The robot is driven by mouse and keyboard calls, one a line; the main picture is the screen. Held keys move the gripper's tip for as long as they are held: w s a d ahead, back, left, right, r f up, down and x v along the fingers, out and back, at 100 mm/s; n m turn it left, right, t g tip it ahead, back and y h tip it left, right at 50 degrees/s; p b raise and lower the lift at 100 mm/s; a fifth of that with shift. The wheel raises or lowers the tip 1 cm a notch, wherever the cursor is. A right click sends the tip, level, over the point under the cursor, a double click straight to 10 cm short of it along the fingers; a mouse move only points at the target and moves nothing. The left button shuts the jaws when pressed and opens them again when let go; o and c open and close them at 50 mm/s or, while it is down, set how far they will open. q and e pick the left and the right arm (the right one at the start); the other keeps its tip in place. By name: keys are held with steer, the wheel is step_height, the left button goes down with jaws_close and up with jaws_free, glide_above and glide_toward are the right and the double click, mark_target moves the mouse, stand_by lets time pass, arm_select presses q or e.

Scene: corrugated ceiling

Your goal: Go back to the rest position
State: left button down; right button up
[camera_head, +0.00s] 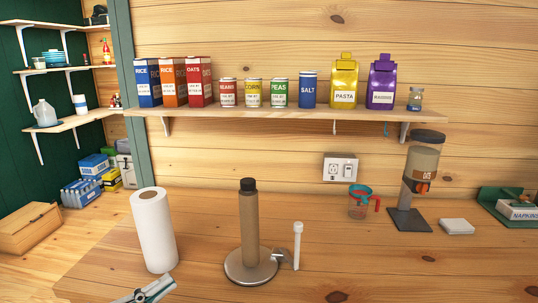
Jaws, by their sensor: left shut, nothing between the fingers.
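My left gripper (152,289) shows at the bottom edge, left of centre, shut and empty. It is just below the base of an upright white paper towel roll (153,232), on the near side of the counter (330,250). I cannot tell whether they touch. Most of the left arm is cut off by the lower edge. My right gripper is not in view.
A holder with a brown tube (249,225) and a thin white rod (297,245) stand right of the roll. A measuring cup (358,207), a dispenser (415,185) and napkins (518,210) stand farther right. A stocked shelf (290,113) hangs above. The front right counter is mostly clear.

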arm_select(q)
steer(key=a+f+n+t+y, duration=0.25)
steer(key=f+n+y, duration=0.45)
steer(key=f, duration=0.4)
steer(key=a+f+n+t+y, duration=0.1)
steer(key=a+f+n+y, duration=0.3)
steer(key=f+n, duration=0.6)
steer(key=s+d+f+n+g+y, duration=0.1)
steer(key=s+d+f+g, duration=0.2)
steer(key=f, duration=0.6)
steer(key=s+d+f+n+g+y, duration=0.1)
steer(key=s+d+f+g, duration=0.2)
steer(key=s+f, duration=0.5)
steer(key=shift+f+n+g, duration=0.35)
steer(key=shift+f+n, duration=0.05)
steer(key=shift+f, duration=0.05)
